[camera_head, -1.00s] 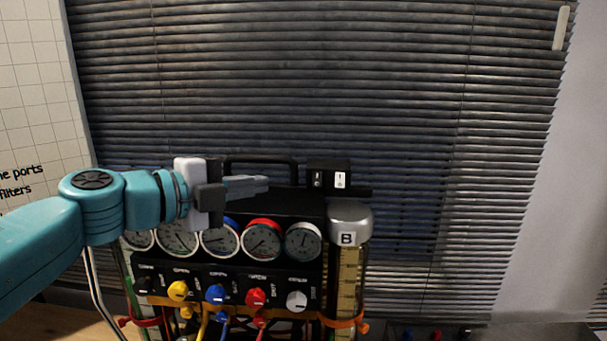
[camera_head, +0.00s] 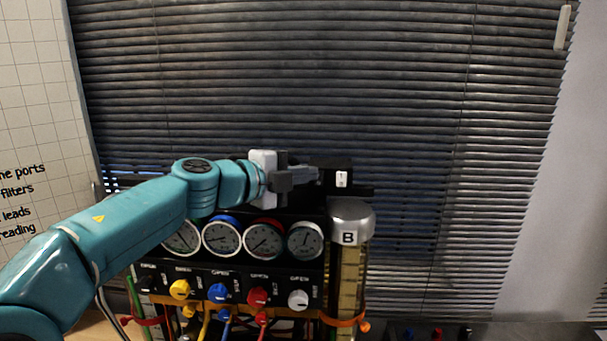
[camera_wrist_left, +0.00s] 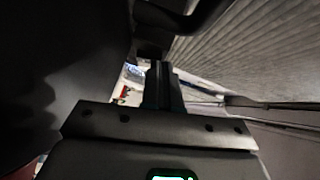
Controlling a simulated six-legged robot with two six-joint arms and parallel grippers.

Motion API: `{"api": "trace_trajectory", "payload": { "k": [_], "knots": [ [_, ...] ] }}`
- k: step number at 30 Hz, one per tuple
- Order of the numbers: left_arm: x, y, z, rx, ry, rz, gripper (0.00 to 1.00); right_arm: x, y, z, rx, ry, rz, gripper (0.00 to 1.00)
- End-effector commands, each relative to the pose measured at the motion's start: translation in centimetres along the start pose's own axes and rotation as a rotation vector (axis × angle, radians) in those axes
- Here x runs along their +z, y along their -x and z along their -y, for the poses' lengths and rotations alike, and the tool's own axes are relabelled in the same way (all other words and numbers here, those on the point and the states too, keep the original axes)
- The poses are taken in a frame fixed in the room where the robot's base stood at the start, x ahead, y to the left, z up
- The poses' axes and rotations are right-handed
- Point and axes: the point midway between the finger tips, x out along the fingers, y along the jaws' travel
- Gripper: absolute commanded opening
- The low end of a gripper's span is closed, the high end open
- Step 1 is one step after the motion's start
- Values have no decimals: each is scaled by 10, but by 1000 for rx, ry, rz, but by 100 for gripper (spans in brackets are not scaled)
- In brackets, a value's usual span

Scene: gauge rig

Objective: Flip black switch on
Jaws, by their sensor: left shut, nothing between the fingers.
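The small black switch box (camera_head: 344,164) stands on top of the gauge rig at its right end. Its white switch (camera_head: 342,180) is visible. The black switch to the left of it is hidden behind my left gripper. My left gripper (camera_head: 316,174) is shut and empty, with its fingertips at the left part of the switch box. I cannot tell whether they touch the switch. The wrist view shows the closed fingers (camera_wrist_left: 162,85) pointing away, with the switches not clearly seen. My right gripper is not in view.
Below are several round gauges (camera_head: 264,240) and coloured knobs (camera_head: 258,297). A clear cylinder marked B (camera_head: 349,237) stands at the rig's right. Grey blinds (camera_head: 400,90) hang close behind. The space right of the rig's top is free.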

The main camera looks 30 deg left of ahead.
Motion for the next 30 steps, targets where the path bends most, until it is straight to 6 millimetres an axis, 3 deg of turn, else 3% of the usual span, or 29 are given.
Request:
{"api": "trace_trajectory", "payload": {
  "k": [17,30],
  "knots": [
    [6,-5,5,-1,1,2,0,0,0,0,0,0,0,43],
    [3,4,7,-3,-1,1,0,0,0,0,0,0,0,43]
  ]
}}
